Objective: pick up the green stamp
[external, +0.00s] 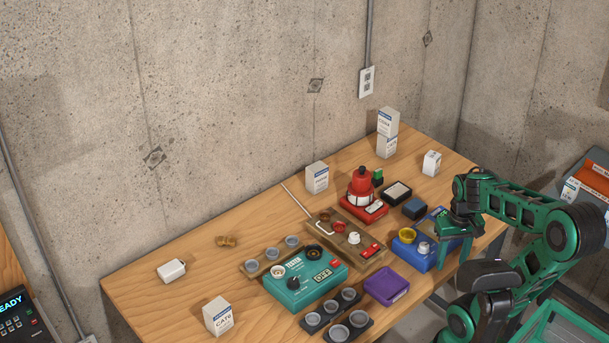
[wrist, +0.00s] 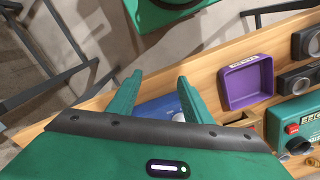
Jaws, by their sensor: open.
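A small block with a green top and dark sides, which looks like the green stamp (external: 377,177), stands on the wooden table just behind and right of a red device (external: 361,186). I cannot make it out in the wrist view. My gripper (external: 455,250) is at the right edge of the table, pointing down beside a blue box, well to the right and nearer the camera than the stamp. In the wrist view my gripper (wrist: 158,82) shows two green fingers spread apart with nothing between them; its body hides much of the table.
A black-topped pad (external: 397,192) and a dark blue block (external: 414,208) lie near the stamp. The blue box (external: 410,258) with a yellow ring, a purple tray (external: 387,299) and a teal device (external: 292,292) stand nearer the front. White cartons (external: 387,134) stand behind. The table's left part is mostly clear.

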